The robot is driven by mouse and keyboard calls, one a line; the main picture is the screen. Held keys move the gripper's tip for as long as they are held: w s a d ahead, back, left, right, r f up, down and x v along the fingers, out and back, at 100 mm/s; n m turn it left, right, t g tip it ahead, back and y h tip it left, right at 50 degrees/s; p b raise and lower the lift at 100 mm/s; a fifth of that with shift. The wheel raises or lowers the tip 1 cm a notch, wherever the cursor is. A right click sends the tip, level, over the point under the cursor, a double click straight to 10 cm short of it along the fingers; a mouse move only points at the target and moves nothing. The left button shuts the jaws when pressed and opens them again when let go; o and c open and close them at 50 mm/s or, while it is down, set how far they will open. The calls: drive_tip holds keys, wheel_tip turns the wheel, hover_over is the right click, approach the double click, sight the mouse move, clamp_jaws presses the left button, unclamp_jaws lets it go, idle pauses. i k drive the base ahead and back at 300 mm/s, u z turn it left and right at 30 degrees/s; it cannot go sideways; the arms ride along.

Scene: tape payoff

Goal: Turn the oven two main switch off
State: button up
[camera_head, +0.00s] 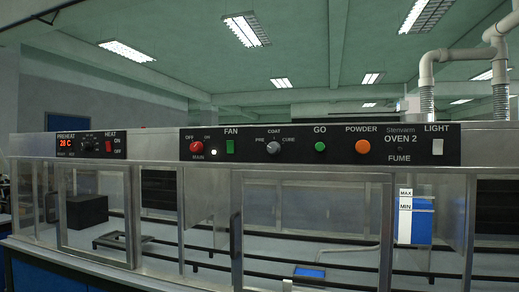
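The main switch (197,148) is a red rotary knob on the black control panel (300,158) labelled OVEN 2. OFF is printed at its upper left, ON at its upper right and MAIN below it. Which way the knob points is too small to tell. A small white indicator (213,152) just to its right looks lit. My gripper does not show in this view, and nothing covers the switch.
The panel also carries a green FAN switch (230,147), a grey selector (273,148), a green GO button (320,146), an orange POWDER button (362,146) and a white LIGHT switch (437,147). A separate PREHEAT panel (91,146) is left. Glass-fronted metal housing lies below.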

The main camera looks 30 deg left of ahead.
sight(196, 147)
drive_tip(key=z, duration=0.1)
drive_tip(key=i, duration=0.6)
drive_tip(key=u, duration=1.6)
